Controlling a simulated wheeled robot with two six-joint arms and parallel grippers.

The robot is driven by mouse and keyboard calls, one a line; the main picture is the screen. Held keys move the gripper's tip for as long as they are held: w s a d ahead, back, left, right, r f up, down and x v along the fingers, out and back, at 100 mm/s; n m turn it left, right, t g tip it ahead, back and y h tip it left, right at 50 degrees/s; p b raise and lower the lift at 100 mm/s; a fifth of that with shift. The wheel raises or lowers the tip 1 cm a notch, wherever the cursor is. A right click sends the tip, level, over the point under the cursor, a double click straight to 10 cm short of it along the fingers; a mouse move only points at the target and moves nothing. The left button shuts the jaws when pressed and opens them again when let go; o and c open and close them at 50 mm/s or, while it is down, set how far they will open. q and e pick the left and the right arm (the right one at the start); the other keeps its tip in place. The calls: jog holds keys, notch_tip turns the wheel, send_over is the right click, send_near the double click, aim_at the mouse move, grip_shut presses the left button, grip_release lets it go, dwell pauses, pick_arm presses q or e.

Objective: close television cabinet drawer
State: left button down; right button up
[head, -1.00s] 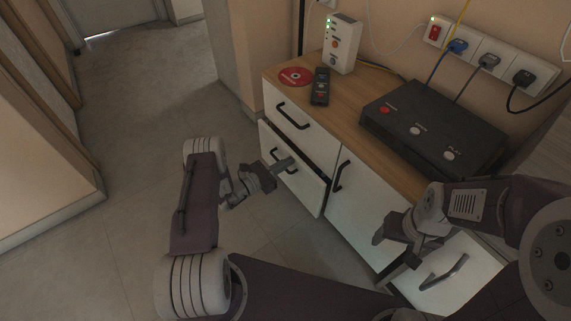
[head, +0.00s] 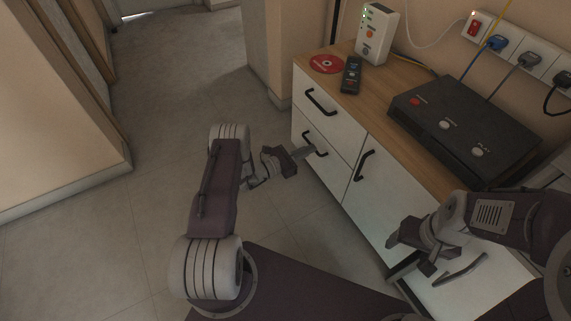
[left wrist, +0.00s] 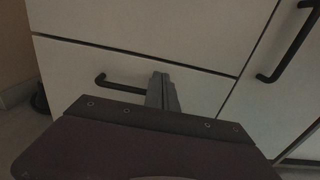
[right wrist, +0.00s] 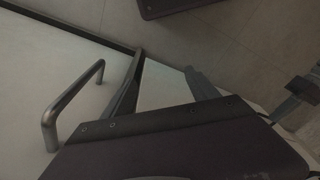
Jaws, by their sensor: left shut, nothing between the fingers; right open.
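The television cabinet (head: 370,205) has white fronts, dark bar handles and a wooden top. Its lower left drawer (head: 318,172) looks flush or nearly flush with the front around it. My left gripper (head: 310,152) is shut and empty, with its fingertips at that drawer's front beside the handle. In the left wrist view the fingers (left wrist: 162,88) point at the drawer front (left wrist: 120,65); whether they touch it I cannot tell. My right gripper (head: 398,260) is open and empty near the cabinet's right front panel, which has a handle (right wrist: 75,105).
On the cabinet top stand a black box (head: 470,130), a remote (head: 351,75), a red disc (head: 326,64) and a white router (head: 377,33). A power strip (head: 515,50) with cables is on the wall. Floor (head: 170,110) to the left is free.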

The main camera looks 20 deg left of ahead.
pick_arm(q)
jog(key=p+v, duration=0.3)
jog(key=v, duration=0.6)
jog(key=shift+s+a, duration=0.2)
jog(key=shift+f, duration=0.1)
